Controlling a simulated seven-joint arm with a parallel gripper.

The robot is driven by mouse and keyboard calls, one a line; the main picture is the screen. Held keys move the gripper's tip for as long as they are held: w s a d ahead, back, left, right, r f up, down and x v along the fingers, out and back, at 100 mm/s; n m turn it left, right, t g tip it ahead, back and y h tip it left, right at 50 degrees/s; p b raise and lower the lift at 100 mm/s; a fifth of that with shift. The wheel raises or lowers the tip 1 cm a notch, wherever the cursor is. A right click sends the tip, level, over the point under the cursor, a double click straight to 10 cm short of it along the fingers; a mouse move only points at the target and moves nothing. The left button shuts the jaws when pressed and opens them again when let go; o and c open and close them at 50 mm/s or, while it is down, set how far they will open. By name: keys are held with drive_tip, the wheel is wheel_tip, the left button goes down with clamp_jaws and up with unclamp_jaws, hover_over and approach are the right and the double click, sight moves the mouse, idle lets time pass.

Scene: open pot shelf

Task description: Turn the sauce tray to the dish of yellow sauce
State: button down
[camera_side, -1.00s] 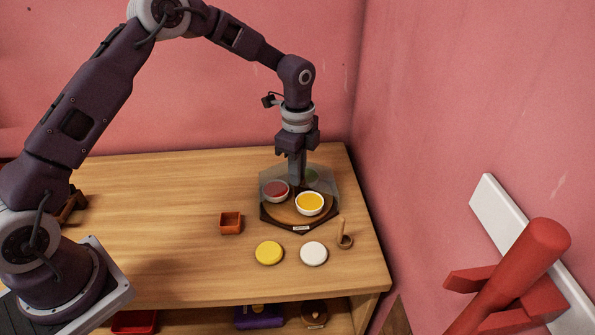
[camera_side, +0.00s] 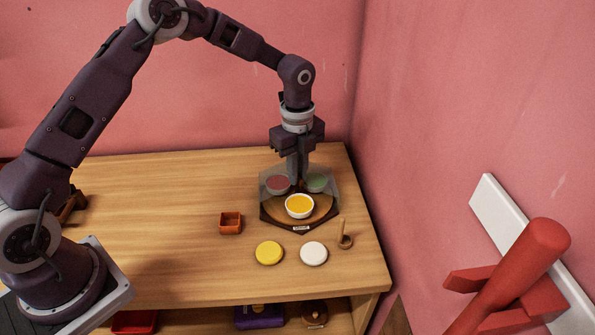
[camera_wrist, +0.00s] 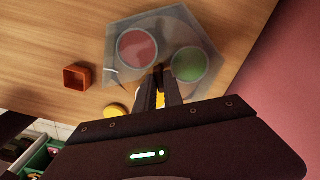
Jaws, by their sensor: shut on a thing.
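The sauce tray (camera_side: 320,213) is a round wooden turntable on a dark base with a small label at its front, under a clear angular cover (camera_side: 328,199). It bears a white dish of yellow sauce (camera_side: 299,206) at the front, a dish of red sauce (camera_side: 277,184) at back left and a dish of green sauce (camera_side: 317,183) at back right. In the wrist view the red dish (camera_wrist: 138,49) and green dish (camera_wrist: 189,65) show through the cover; the yellow one is mostly hidden. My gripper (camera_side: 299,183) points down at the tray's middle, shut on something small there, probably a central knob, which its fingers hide.
An orange square cup (camera_side: 230,223) stands left of the tray. A yellow disc (camera_side: 269,253) and a white disc (camera_side: 313,253) lie in front, with a small wooden-handled tool (camera_side: 343,236) at right. The pink wall is close on the right.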

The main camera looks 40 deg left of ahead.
drive_tip(key=shift+r, duration=0.1)
drive_tip(key=c, duration=1.5)
unclamp_jaws()
drive_tip(key=shift+o, duration=0.2)
wheel_tip(320, 180, up, 7)
drive_tip(key=shift+r, duration=0.15)
drive_tip(key=s+a+r+n+t+y, duration=0.1)
drive_tip(key=s+r+n+t, duration=0.1)
drive_tip(key=s+r+n, duration=0.9)
drive_tip(key=s+r+n+t, duration=0.1)
drive_tip(key=s+n, duration=0.4)
drive_tip(key=s, duration=0.6)
drive_tip(key=s+a+r+n+t+h, duration=0.1)
drive_tip(key=s+n, duration=0.4)
drive_tip(key=s, duration=0.5)
drive_tip(key=shift+s+r+t, duration=0.35)
drive_tip(key=shift+r+t, duration=0.45)
